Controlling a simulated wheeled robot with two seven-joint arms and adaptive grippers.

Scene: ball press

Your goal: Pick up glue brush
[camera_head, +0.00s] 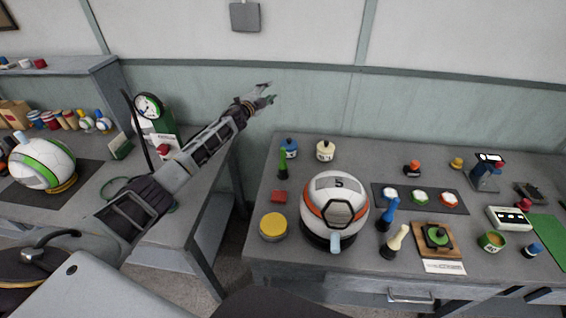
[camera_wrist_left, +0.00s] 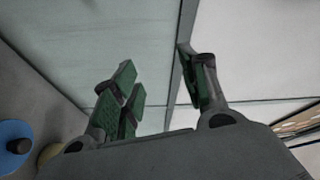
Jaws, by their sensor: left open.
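My left gripper (camera_head: 264,94) is raised above the gap between the two tables, near the wall. It is open and empty; its green-padded fingers also show in the left wrist view (camera_wrist_left: 165,88). On the right table stand a slim green-handled tool (camera_head: 283,162), a blue-handled tool (camera_head: 389,213) and a cream-handled tool (camera_head: 397,240). I cannot tell for sure which one is the glue brush. All are apart from the gripper, lower and to its right. My right gripper is not in view.
A white ball with an orange band (camera_head: 333,203) sits on the right table.

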